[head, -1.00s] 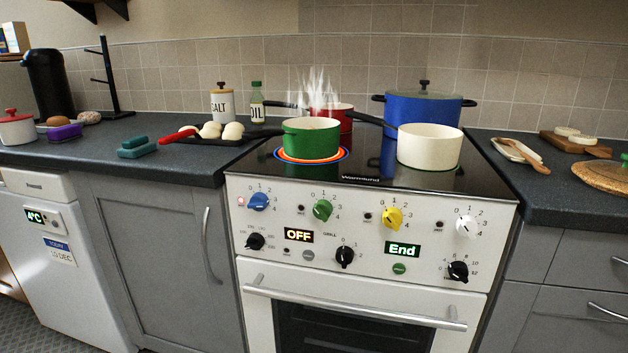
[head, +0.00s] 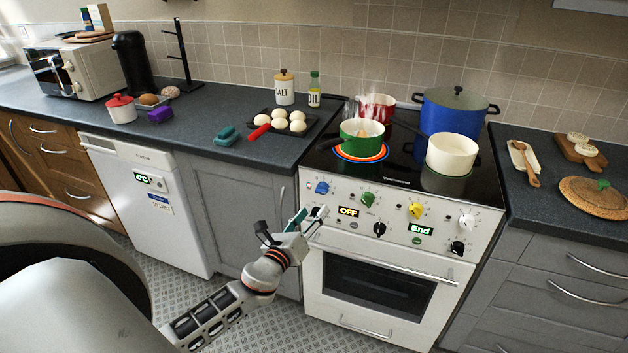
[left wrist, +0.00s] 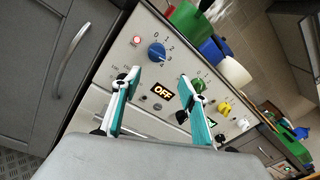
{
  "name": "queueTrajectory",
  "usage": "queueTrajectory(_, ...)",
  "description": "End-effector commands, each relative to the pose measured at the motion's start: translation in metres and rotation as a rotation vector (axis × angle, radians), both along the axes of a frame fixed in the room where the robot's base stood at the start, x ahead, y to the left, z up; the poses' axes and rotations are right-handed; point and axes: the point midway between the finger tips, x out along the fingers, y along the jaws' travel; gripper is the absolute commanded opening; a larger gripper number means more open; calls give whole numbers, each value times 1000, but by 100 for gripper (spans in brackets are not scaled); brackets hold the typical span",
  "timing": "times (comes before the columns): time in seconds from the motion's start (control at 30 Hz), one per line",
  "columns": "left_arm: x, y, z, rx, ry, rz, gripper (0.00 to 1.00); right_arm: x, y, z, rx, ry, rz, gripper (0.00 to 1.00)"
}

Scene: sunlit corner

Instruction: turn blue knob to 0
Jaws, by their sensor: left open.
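The blue knob (head: 322,188) is at the left end of the white stove's control panel. In the left wrist view the blue knob (left wrist: 157,52) shows just beyond my fingertips, with a printed number scale and a small lit red lamp beside it. I cannot read its setting for certain. My left gripper (head: 293,222) is open and empty, in front of the panel's left part, low and apart from the knob. In the left wrist view its two teal-and-white fingers (left wrist: 160,77) are spread wide, below the knob. My right gripper is not in view.
Green (head: 369,198), yellow (head: 416,210) and white (head: 466,221) knobs sit along the panel, with black knobs below. The oven handle (head: 385,263) sticks out under them. A steaming green pot (head: 361,143) stands on a glowing ring. The grey cupboard handle (head: 282,208) is near my gripper.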

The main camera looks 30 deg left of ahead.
Motion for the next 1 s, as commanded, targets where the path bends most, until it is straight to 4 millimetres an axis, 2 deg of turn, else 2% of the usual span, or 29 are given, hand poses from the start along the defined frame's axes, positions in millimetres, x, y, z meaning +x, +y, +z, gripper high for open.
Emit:
queueTrajectory(0.03, 3, 9, 10, 55, 0, 10, 43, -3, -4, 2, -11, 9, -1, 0)
queueTrajectory(0.13, 7, 18, 13, 114, 3, 21, 43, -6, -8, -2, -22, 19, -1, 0)
queueTrajectory(0.27, 17, 21, 12, 126, 2, 24, 43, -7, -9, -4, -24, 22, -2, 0)
queueTrajectory(0.5, 52, 27, 12, 122, 3, 24, 43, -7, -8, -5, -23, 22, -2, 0)
queueTrajectory(0.7, 75, 30, 11, 121, 3, 22, 43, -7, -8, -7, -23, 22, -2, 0)
queueTrajectory(1.0, 83, 31, 11, 120, 4, 22, 43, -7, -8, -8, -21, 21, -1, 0)
